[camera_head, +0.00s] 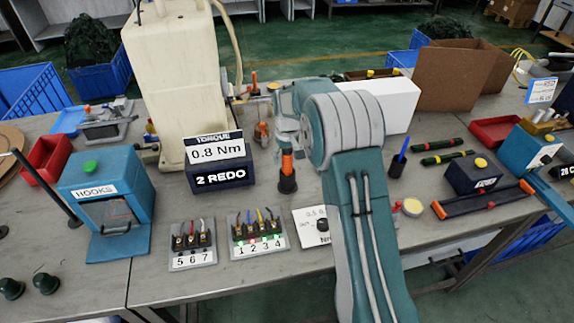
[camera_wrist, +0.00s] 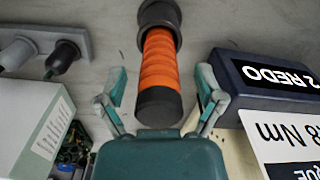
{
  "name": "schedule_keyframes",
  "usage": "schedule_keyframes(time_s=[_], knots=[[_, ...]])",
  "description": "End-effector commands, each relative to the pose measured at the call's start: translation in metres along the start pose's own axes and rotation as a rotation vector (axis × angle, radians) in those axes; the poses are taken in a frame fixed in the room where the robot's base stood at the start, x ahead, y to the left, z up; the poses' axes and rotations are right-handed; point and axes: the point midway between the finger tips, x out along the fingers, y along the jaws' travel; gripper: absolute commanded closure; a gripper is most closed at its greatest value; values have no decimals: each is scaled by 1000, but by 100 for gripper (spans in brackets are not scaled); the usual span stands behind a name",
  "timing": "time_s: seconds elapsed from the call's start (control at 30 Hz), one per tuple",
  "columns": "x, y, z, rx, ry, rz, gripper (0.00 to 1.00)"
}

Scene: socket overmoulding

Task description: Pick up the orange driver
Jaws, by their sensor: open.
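The orange driver (camera_head: 287,164) stands upright in a black round holder (camera_head: 287,184) on the bench, left of my arm. In the wrist view, the driver's ribbed orange handle (camera_wrist: 158,62) has a black end towards me, and its other end sits in the dark holder (camera_wrist: 158,14). My gripper (camera_wrist: 161,86) is open, with one finger on each side of the handle in that picture. I cannot tell whether either finger touches it. In the head view, my gripper is just above the driver, and its fingers are partly hidden by my arm.
The torque display (camera_head: 219,165), reading 0.8 Nm and 2 REDO, stands close left of the driver; it also shows in the wrist view (camera_wrist: 265,85). A blue pen stand (camera_head: 398,166) is to the right.

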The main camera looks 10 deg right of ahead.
Motion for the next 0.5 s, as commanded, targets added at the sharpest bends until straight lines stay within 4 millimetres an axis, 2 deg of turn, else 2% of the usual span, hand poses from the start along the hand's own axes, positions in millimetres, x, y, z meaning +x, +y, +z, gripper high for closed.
schedule_keyframes(time_s=[0.2,0.23,0.27,0.3,0.37,0.4,0.43,0.5], knots=[[2,0,0,0,0,0,14],[2,0,0,0,0,0,18],[2,0,0,0,0,0,32],[1,0,0,0,0,0,49],[1,0,0,0,0,0,76],[1,0,0,0,0,0,94],[1,0,0,0,0,0,100],[2,0,0,0,0,0,100]])
